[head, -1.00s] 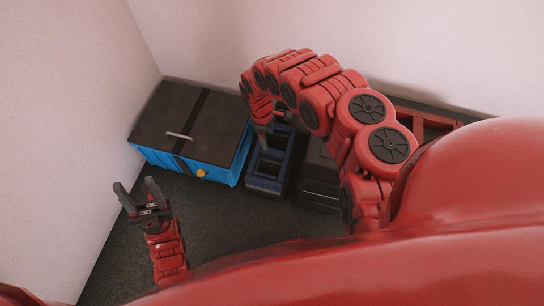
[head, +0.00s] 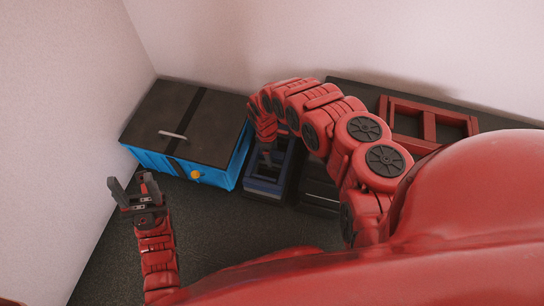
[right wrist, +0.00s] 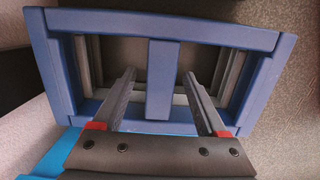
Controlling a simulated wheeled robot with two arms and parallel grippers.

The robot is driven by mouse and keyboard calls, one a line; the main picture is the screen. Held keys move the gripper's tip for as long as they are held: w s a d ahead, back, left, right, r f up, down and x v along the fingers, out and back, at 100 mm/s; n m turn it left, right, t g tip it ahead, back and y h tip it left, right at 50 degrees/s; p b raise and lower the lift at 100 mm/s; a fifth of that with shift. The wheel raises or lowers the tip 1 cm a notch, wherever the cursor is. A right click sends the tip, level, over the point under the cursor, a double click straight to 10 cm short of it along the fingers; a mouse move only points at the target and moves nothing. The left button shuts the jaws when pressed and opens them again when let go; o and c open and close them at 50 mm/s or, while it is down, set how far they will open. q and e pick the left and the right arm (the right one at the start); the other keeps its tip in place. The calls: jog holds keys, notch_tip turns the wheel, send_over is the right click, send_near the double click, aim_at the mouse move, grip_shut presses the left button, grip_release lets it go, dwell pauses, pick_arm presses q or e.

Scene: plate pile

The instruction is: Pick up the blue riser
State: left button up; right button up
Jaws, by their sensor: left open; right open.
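The blue riser (head: 268,186) is a dark blue open frame, standing between the blue-sided box and a dark block. My right arm partly covers it in the head view. In the right wrist view the riser (right wrist: 160,85) shows as a blue rectangular frame with a middle bar. Grey frame edges show inside its openings. My right gripper (right wrist: 160,73) is open, with one finger on each side of the middle bar and gaps visible. In the head view my right gripper (head: 267,156) points down at the riser. My left gripper (head: 130,180) is open and empty, fingers upward, at the left.
A blue-sided box (head: 205,172) with a dark lid (head: 190,110), handle and yellow knob stands left of the riser. A dark block (head: 318,190) stands at its right. A red frame (head: 430,125) lies on a dark surface further right. Walls close off the back and left.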

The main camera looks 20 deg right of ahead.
grip_shut()
dwell(1.3)
